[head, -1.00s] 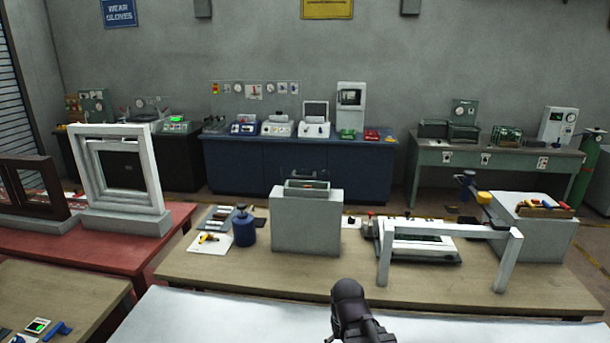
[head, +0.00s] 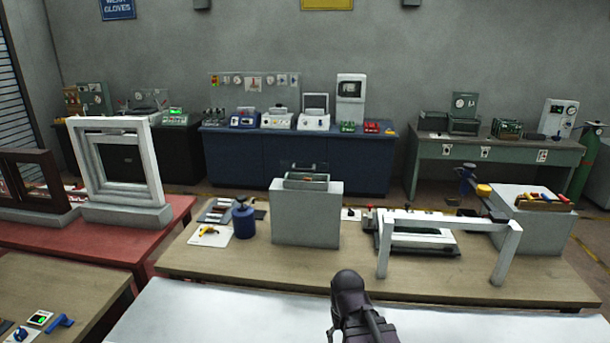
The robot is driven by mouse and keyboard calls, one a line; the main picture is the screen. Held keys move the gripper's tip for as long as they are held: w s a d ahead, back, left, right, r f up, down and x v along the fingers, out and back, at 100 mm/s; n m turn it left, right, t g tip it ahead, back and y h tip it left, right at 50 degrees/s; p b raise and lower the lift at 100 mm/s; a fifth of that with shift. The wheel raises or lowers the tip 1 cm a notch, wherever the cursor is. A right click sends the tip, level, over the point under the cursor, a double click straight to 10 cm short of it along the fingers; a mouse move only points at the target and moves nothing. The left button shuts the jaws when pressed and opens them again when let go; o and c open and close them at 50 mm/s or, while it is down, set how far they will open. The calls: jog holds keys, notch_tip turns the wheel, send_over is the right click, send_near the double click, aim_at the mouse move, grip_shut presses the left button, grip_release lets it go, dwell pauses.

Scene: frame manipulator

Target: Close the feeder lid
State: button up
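A grey block (head: 305,219) stands on the wooden bench in the middle of the head view. On top of it is a small dark green and grey tray-like unit (head: 306,181), which looks like the feeder. A clear, dark-edged panel (head: 304,168) stands raised behind this unit. It looks like the lid, upright and open, though it is faint against the blue cabinet. A dark part of my arm (head: 352,300) shows at the bottom centre, in front of the bench. My gripper's fingers do not show, and nothing of mine touches the unit.
A white frame (head: 445,221) stands over a flat device right of the block. A blue canister (head: 243,220) stands close to its left. A grey box (head: 535,222) holds coloured-handled tools at the right. The white surface (head: 220,315) nearest me is clear.

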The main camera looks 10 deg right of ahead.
jog(key=shift+f+b, duration=0.5)
jog(key=shift+f, duration=0.1)
jog(key=c, duration=0.7)
notch_tip(320, 180, down, 12)
jog(key=b, duration=1.1)
jog(key=shift+w+r, duration=0.1)
jog(key=shift+r, duration=0.15)
grip_shut()
jog(key=shift+d, duration=0.1)
